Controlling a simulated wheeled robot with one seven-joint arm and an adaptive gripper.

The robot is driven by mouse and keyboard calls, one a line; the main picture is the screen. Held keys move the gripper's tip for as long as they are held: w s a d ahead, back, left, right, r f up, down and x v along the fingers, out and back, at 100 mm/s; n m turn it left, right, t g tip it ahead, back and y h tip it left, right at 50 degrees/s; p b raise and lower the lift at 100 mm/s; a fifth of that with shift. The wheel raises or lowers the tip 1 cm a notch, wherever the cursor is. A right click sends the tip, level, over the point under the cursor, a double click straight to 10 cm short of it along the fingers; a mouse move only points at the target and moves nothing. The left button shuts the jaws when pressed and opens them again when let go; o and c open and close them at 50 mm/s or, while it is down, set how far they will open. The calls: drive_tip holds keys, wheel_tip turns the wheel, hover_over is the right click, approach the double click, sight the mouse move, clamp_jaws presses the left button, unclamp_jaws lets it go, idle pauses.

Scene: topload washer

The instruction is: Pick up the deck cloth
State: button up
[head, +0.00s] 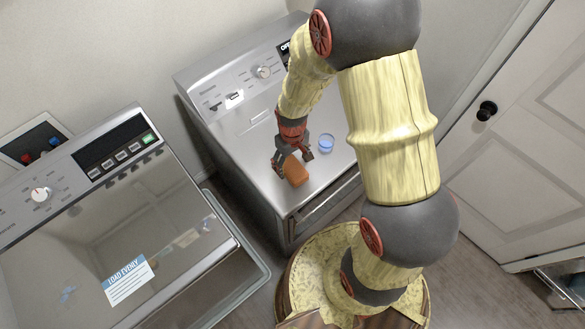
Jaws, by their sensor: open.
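The deck cloth (297,174) appears to be the small orange-brown, block-like piece lying on the grey top of the right-hand machine (253,119), near its front edge. My gripper (292,162) is open and points down right at it, with one dark finger on its left and the other at its upper right. The fingers overlap the cloth's far end in the head view. I cannot tell whether they touch it.
A small blue round container (326,143) stands just right of my gripper. A topload washer (190,232) with a glassy lid, a label (128,281) and a control panel is at left. A white door (520,130) with a black knob is at right.

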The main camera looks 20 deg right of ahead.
sight(293, 168)
drive_tip(key=f, duration=0.4)
drive_tip(key=shift+d+f, duration=0.15)
drive_tip(key=shift+d, duration=0.05)
drive_tip(key=shift+c, duration=0.4)
drive_tip(key=c, duration=1.1)
drive_tip(key=shift+o, duration=0.2)
